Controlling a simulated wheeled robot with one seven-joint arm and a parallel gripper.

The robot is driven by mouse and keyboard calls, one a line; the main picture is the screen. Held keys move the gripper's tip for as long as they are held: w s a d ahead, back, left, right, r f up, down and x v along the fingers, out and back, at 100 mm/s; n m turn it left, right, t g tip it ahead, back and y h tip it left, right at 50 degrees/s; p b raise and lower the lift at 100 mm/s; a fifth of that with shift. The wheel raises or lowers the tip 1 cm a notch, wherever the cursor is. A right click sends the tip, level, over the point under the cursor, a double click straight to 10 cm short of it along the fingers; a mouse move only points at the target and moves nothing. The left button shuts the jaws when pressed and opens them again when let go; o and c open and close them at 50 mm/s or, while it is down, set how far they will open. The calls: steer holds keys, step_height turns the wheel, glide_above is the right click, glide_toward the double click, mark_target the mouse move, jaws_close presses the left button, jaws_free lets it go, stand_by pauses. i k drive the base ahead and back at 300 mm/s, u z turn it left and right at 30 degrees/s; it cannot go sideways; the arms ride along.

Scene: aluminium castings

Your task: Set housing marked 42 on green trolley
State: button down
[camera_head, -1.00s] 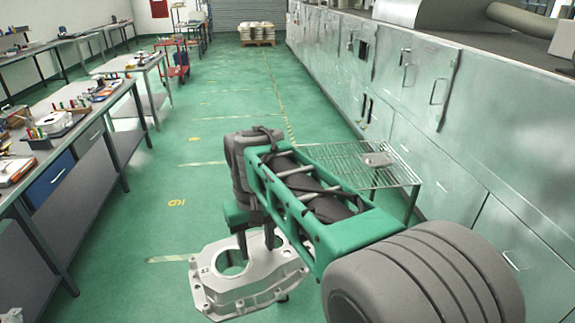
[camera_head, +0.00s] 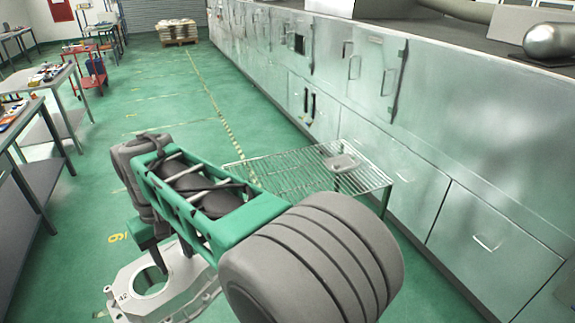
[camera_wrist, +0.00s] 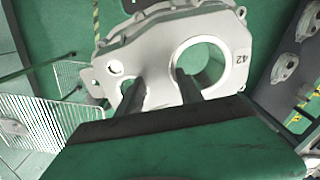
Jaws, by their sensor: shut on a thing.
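The pale metal housing (camera_head: 165,291) hangs low at the bottom of the head view, partly hidden by my arm and cut off by the frame edge. The number 42 shows on its flange in the wrist view (camera_wrist: 238,59), beside a large round bore. My gripper (camera_wrist: 158,88) is shut on the housing's wall, with one finger in the large bore and the other in an opening beside it. A wire-topped stand with green legs (camera_head: 275,178), seemingly the green trolley, stands beyond my arm to the right, apart from the housing.
A small grey casting (camera_head: 342,162) lies on the stand's far right part. Metal cabinets (camera_head: 440,180) line the right side. Workbenches (camera_head: 40,120) stand at left, and a red trolley (camera_head: 92,68) farther back. The green floor between is mostly clear.

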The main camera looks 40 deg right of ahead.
mark_target(267, 188)
steer(key=i, duration=2.7)
steer(key=z, duration=1.05)
steer(key=i, duration=0.5)
steer(key=z, duration=0.1)
